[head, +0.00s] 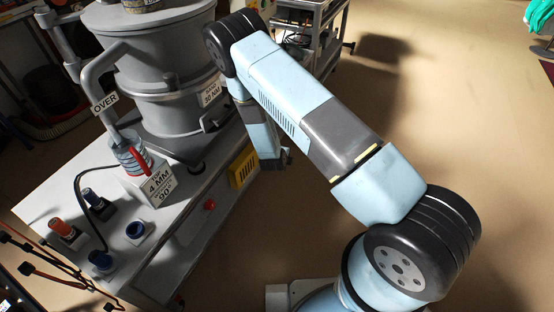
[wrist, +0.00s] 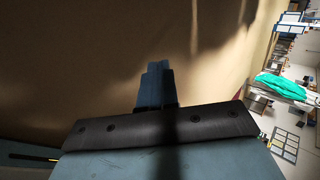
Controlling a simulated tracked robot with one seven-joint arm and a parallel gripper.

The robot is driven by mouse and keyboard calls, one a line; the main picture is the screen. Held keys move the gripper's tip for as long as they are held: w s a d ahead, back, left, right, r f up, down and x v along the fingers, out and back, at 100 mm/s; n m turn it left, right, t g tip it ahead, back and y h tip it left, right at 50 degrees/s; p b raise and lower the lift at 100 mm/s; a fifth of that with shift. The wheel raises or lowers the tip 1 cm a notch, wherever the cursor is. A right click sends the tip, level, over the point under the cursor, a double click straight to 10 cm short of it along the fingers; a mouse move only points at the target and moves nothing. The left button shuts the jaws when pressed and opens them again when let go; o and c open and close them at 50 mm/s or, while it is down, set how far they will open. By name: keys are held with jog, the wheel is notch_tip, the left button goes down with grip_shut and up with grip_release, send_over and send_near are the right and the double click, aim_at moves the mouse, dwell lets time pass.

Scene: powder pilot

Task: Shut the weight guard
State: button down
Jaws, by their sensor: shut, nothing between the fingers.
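A yellow slotted cover (head: 243,168), which may be the weight guard, sits on the right side of the white machine bench. Its label, hinge and whether it is open or shut cannot be made out. My gripper (wrist: 156,68) shows in the wrist view with its blue fingers together and nothing between them; bare tan floor lies behind them. In the head view my arm's lower end hangs just right of the yellow cover, partly in front of the machine's side. The fingers cannot be made out there, nor whether they touch anything.
A grey sieve drum (head: 160,75) stands on the bench, with a labelled block (head: 150,187) in front. A red button (head: 210,205) is on the bench's side. Coloured connectors and cables are at the left. A metal cart (head: 318,35) stands behind.

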jog(key=s+d+f+m+g, duration=0.5)
jog(key=s+d+f, duration=0.1)
jog(key=s+f, duration=0.1)
jog(key=s+a+f+m+g+y, duration=0.2)
jog(key=s+f+m+g+y, duration=0.2)
jog(key=s+m, duration=0.3)
jog(key=s+a+f+m+g+y, duration=0.3)
jog(key=s+f+m+y, duration=0.1)
jog(key=s+m, duration=0.3)
jog(key=w+a+r+m+t+y, duration=0.2)
jog(key=w+a+m+t+y, duration=0.3)
jog(key=m+y, duration=0.45)
jog(key=w+d+r+m+t, duration=0.6)
jog(key=w+d+m+t, duration=0.35)
jog(key=m+t, duration=0.2)
jog(key=f+x, duration=0.1)
jog(key=x, duration=1.4)
jog(key=shift+f+h, duration=0.25)
jog(key=shift+h, duration=0.1)
jog(key=shift+g, duration=0.25)
